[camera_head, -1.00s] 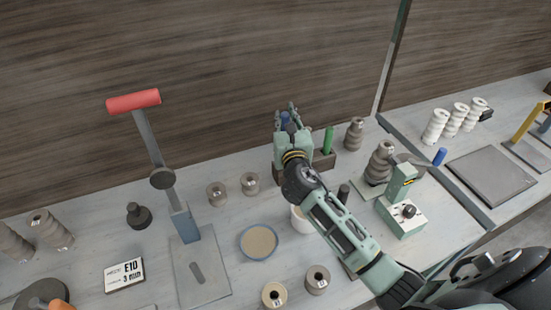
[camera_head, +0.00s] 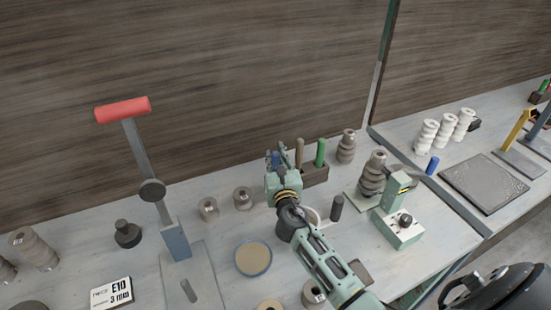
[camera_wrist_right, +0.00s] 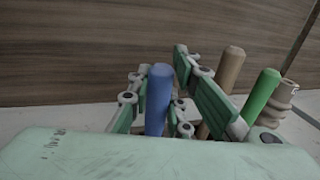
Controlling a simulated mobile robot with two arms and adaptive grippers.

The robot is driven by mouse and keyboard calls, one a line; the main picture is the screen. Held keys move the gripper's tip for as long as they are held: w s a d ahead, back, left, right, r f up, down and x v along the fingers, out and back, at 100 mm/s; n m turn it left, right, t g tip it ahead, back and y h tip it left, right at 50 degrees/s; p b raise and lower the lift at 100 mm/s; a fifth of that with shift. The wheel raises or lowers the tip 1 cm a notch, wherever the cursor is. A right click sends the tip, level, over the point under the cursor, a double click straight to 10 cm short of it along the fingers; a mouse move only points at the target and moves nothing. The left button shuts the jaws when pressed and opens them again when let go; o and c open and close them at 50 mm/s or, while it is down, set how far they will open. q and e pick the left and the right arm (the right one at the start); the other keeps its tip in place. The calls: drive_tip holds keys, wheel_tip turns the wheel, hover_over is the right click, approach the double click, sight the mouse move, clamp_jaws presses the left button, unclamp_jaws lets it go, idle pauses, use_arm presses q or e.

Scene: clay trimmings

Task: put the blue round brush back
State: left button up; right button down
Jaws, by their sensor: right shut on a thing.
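The blue round brush (camera_head: 276,158) is held upright between the fingers of my right gripper (camera_head: 274,161), at the left end of the dark holder block (camera_head: 317,174). In the right wrist view the blue handle (camera_wrist_right: 157,98) stands between the two green fingers. Its lower end is hidden by my gripper, so I cannot tell whether it is in a slot. A brown handle (camera_head: 299,152) and a green handle (camera_head: 320,153) stand upright in the holder, to the right of the gripper. My left gripper is not in view.
Grey spools (camera_head: 243,198) stand left of the gripper. A white cup (camera_head: 311,217) is close under my arm, with a dark cylinder (camera_head: 337,207) beside it. A blue-rimmed dish (camera_head: 253,260) lies nearer. The wooden wall (camera_head: 200,90) is behind the holder.

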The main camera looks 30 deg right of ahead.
drive_tip(key=shift+f, duration=0.25)
drive_tip(key=c, duration=1.7)
unclamp_jaws()
drive_tip(key=shift+r, duration=0.1)
drive_tip(key=shift+c, duration=0.2)
drive_tip(key=shift+o, duration=0.6)
drive_tip(key=shift+r, duration=0.2)
drive_tip(key=b+v, duration=0.1)
drive_tip(key=v, duration=1.1)
